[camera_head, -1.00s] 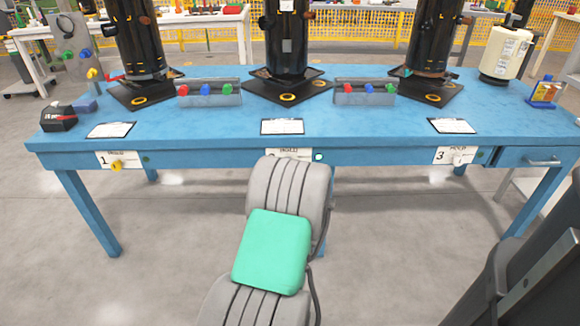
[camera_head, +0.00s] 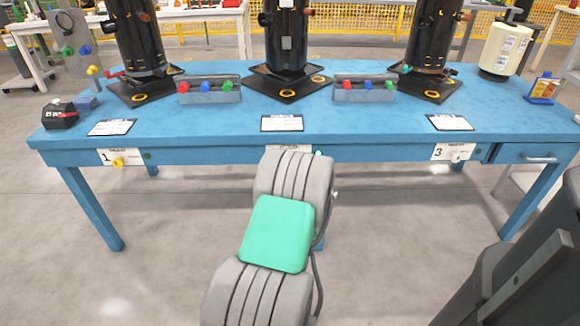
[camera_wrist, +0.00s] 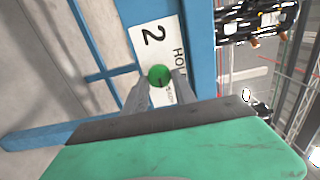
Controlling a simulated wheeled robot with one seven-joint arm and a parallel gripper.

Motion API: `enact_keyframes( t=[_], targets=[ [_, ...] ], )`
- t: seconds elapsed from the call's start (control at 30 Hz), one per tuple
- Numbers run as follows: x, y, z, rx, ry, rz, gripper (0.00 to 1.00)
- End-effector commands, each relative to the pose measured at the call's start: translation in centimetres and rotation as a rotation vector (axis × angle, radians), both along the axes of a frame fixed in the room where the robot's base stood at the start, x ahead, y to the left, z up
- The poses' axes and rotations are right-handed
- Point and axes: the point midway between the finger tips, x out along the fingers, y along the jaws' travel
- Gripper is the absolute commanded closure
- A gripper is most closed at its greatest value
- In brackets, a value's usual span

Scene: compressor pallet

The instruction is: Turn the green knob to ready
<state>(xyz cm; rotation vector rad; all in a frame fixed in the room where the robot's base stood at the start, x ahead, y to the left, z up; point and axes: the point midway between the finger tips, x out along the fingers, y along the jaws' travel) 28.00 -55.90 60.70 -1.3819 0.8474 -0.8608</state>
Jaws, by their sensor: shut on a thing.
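The green knob (camera_wrist: 160,75) sits on a white label plate (camera_wrist: 150,42) on the front edge of the blue table. The plate shows a large 2 and a word starting with "HO"; smaller text is partly covered. My gripper (camera_wrist: 158,85) is shut on the knob, one finger on each side of it. A small green spot shows just right of the plate there. The knob's pointer direction is too small to tell.
The blue table (camera_head: 225,128) carries black compressors (camera_head: 287,40), two trays of coloured knobs (camera_head: 209,92) and paper sheets. Plate 1 with a yellow knob (camera_head: 118,162) is left, plate 3 with a white knob (camera_head: 456,158) right. The floor before the table is clear.

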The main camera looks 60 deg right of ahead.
Motion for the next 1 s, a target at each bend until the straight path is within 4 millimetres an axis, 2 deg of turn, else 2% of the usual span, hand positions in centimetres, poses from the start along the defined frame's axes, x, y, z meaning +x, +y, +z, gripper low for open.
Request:
enact_keyframes(
  t=[0.07,0.1,0.33,0.67,1.0],
  targets=[
    [-0.1,-0.3,0.4,-0.010,0.000,-0.004,1.00],
    [-0.1,-0.3,0.4,-0.010,0.000,-0.004,0.67],
    [0.1,-0.1,0.3,-0.007,0.000,0.000,0.48],
    [-0.2,0.4,0.1,-0.004,0.001,0.001,0.47],
    [-3.1,5.8,0.0,-0.004,0.000,-0.001,0.47]
  ],
)
